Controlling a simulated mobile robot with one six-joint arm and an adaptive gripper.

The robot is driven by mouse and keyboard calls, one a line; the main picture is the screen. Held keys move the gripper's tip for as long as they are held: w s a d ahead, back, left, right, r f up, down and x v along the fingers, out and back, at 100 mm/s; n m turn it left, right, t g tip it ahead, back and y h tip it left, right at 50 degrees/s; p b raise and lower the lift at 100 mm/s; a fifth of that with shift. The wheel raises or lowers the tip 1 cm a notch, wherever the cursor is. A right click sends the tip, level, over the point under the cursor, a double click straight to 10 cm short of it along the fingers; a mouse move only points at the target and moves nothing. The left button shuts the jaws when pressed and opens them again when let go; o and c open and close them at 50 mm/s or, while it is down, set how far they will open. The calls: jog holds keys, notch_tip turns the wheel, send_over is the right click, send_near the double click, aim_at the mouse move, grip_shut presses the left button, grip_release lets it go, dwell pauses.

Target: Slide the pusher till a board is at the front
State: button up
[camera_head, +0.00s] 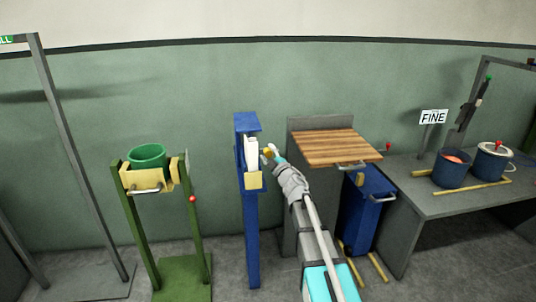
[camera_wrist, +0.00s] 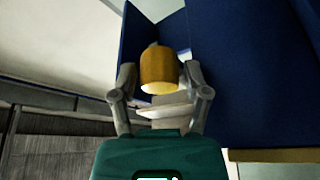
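A tall blue stand (camera_head: 249,225) holds a white block or stack (camera_head: 251,148), with a pale yellow ledge (camera_head: 254,181) below it. I cannot tell whether the white part is boards or the pusher. A yellow knob (camera_head: 267,153) sticks out from the stand's right side. In the wrist view the knob (camera_wrist: 158,68) is a large yellow cylinder before the blue walls (camera_wrist: 245,75), with a pale piece (camera_wrist: 165,110) below. My gripper (camera_wrist: 161,75) has one finger on each side of the knob, with narrow gaps showing. The stand's front opening is not clear.
A wooden-topped table (camera_head: 335,147) and a blue bin (camera_head: 366,210) stand right of the stand. A green stand (camera_head: 140,225) with a green bowl (camera_head: 147,156) is left. A grey bench (camera_head: 450,200) carries two buckets (camera_head: 452,168) and (camera_head: 490,164) at far right.

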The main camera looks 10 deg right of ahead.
dwell(0.3)
jog(key=w, duration=1.1)
jog(key=s+d+f+m+g+h+p, duration=0.1)
jog(key=s+d+f+m+g+h, duration=0.1)
jog(key=s+d+m+h, duration=0.3)
jog(key=s+d+f+m+g+h, duration=0.1)
jog(key=s+d+f+m+h, duration=0.15)
jog(key=s, duration=0.55)
jog(key=s+d+f+m+g+h+p, duration=0.1)
jog(key=s+d+f+m+g+h, duration=0.1)
jog(key=s+d+f+m+h, duration=0.25)
jog(key=s+a+f+m+g+y+p, duration=0.1)
jog(key=s+a+f+g+y+p, duration=0.1)
jog(key=s, duration=0.9)
jog(key=s+a+f+m+g+y+p, duration=0.1)
jog(key=s+a+m+g+y+p, duration=0.1)
jog(key=s+a+g+p, duration=0.3)
jog(key=s+a+g, duration=0.1)
jog(key=s+g, duration=0.3)
jog(key=s, duration=0.1)
jog(key=shift+s+a+f+m+g, duration=0.3)
jog(key=shift+s+a+f, duration=0.05)
jog(key=shift+a+f, duration=0.05)
dwell(0.4)
